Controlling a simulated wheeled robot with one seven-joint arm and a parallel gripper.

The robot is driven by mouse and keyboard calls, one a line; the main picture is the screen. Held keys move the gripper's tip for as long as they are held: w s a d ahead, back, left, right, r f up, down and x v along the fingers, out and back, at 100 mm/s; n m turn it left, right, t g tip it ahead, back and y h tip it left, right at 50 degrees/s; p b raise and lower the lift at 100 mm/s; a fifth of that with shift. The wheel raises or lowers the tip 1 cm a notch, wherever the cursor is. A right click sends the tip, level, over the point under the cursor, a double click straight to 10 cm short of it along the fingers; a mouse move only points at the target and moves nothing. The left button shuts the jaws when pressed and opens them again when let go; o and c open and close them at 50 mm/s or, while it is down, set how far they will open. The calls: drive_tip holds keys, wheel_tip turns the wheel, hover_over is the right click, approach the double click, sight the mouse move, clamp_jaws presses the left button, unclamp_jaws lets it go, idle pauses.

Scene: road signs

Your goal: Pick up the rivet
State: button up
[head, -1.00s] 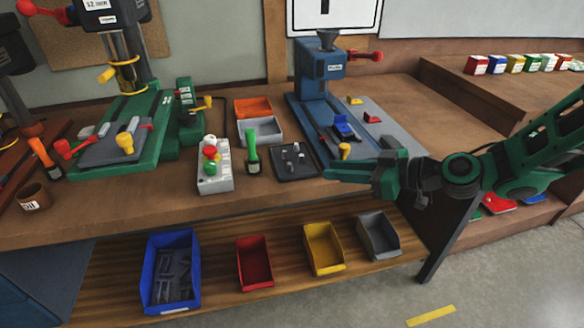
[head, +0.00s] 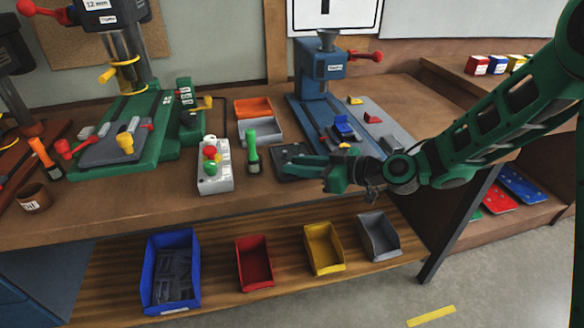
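A dark tray (head: 278,151) lies on the bench in front of the blue press. Several small grey upright pieces stood on it in the earlier frame, and the rivet may be one of them. They are too small to tell apart, and my gripper now hides most of them. My green gripper (head: 288,167) reaches in from the right, with its fingers pointing left over the tray. The two fingers look apart, with nothing visible between them. I cannot tell whether they touch anything.
A green-handled tool (head: 252,152) and a grey control box (head: 214,166) with red and green buttons stand left of the tray. The blue press (head: 322,85) is behind it. Orange (head: 253,108) and grey (head: 262,130) bins sit behind. More bins, including a yellow one (head: 324,249), are on the lower shelf.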

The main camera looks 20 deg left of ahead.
drive_tip(key=shift+w+a+f, duration=0.1)
drive_tip(key=shift+a, duration=0.3)
clamp_jaws()
drive_tip(key=shift+r, duration=0.7)
drive_tip(key=r, duration=0.1)
drive_tip(key=s+r, duration=0.1)
drive_tip(key=r, duration=0.1)
drive_tip(key=shift+a+r, duration=0.1)
drive_tip(key=shift+r, duration=0.1)
drive_tip(key=s+a+r, duration=0.2)
drive_tip(key=s+r, duration=0.4)
drive_tip(key=s, duration=0.4)
drive_tip(key=shift+s+a, duration=0.15)
drive_tip(key=shift+a, duration=0.2)
